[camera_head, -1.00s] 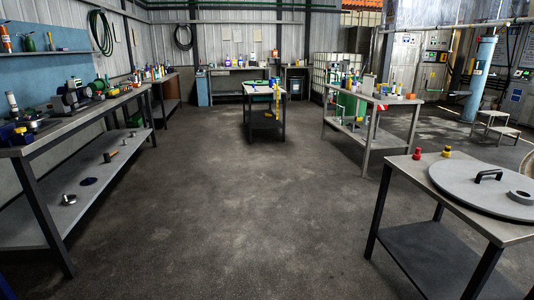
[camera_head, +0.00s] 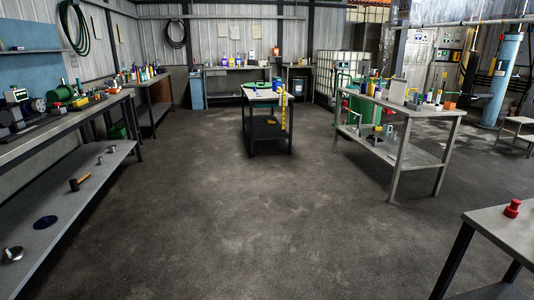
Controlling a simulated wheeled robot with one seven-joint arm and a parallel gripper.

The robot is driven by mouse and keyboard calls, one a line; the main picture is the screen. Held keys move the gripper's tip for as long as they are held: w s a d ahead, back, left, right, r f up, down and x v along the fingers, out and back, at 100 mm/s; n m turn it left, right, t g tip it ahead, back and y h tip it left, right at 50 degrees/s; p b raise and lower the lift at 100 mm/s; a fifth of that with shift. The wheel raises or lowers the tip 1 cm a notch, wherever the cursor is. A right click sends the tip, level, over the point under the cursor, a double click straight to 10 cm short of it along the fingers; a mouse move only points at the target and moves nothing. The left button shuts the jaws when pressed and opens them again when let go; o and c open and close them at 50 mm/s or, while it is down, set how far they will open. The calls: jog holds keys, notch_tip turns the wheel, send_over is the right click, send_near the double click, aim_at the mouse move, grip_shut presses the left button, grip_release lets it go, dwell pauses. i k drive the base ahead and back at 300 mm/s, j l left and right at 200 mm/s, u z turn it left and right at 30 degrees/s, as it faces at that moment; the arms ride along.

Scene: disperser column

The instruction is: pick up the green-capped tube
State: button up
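No green-capped tube can be made out at this distance. Small bottles and containers stand on the right table (camera_head: 440,111), on the centre table (camera_head: 247,97) and on the back bench (camera_head: 225,69), too small to tell their caps apart. A green item (camera_head: 257,84) lies on the centre table, with a blue container (camera_head: 277,82) and a tall yellow piece (camera_head: 283,108) at its right side. My gripper is not in view.
A long workbench (camera_head: 52,137) with a lower shelf runs along the left. A table corner (camera_head: 490,222) with a red object (camera_head: 512,208) is at the lower right. The concrete floor (camera_head: 235,215) between them is clear up to the centre table.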

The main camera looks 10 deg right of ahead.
aim_at(429, 98)
jog(key=i+z, duration=0.1)
jog(key=i, duration=0.85)
jog(key=i+j+z, duration=0.1)
jog(key=i, duration=0.85)
jog(key=i+z, duration=0.15)
jog(key=i, duration=0.8)
jog(key=i+z, duration=0.15)
jog(key=i, duration=0.8)
jog(key=i+l+z, duration=0.1)
jog(key=i+z, duration=0.65)
jog(key=i+j+z, duration=0.25)
jog(key=i+z, duration=0.15)
jog(key=i, duration=0.15)
jog(key=i+j+z, duration=0.35)
jog(key=i+l+u, duration=0.1)
jog(key=i+l, duration=0.15)
